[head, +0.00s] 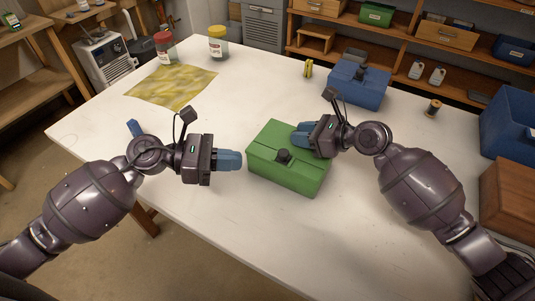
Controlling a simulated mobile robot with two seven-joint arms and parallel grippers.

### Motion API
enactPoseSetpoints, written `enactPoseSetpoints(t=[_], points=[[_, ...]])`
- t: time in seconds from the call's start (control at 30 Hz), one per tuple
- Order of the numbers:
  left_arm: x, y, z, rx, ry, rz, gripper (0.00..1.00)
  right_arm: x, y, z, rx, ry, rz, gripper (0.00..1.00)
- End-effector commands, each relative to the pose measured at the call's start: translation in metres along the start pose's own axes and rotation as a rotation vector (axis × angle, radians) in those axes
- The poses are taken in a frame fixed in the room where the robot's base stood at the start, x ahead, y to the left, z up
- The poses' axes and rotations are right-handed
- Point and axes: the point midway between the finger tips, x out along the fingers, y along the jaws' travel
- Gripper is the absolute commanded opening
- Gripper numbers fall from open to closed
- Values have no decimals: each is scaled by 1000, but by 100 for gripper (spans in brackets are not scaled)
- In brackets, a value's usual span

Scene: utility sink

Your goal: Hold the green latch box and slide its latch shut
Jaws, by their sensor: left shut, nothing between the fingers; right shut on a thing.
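The green latch box (290,175) sits on the white table in the middle of the head view, with a dark latch knob (283,156) on its top. My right gripper (298,134) is at the box's far right side, its blue fingers shut on the box near its upper edge. My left gripper (240,161) is shut and empty, its blue fingertips just left of the box. I cannot tell whether they touch it. The latch's exact position is too small to tell.
A blue latch box (359,84) stands behind on the right. A yellow cloth (172,86), a red-lidded jar (165,48) and a yellow-lidded jar (217,43) are at the back left. A blue bin (507,122) is at the right. The table (225,235) is clear in front.

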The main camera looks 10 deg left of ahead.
Motion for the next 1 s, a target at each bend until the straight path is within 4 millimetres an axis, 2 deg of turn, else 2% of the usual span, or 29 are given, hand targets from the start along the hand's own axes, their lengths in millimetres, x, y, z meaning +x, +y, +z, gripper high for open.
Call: enactPoseSetpoints(t=[0.03,0.2,0.4,0.83,1.0], points=[[-10,0,-6,-10,-16,40,0,0,0,0,0,0,0,0],[-38,2,-18,-19,-51,146,0,0,0,0,0,0,0,0],[-54,3,-24,-22,-66,210,0,0,0,0,0,0,1,0],[-55,4,-25,-21,-68,217,0,0,0,0,0,-1,1,0],[-43,6,-24,-20,-70,215,0,0,0,0,0,-1,1,0]])
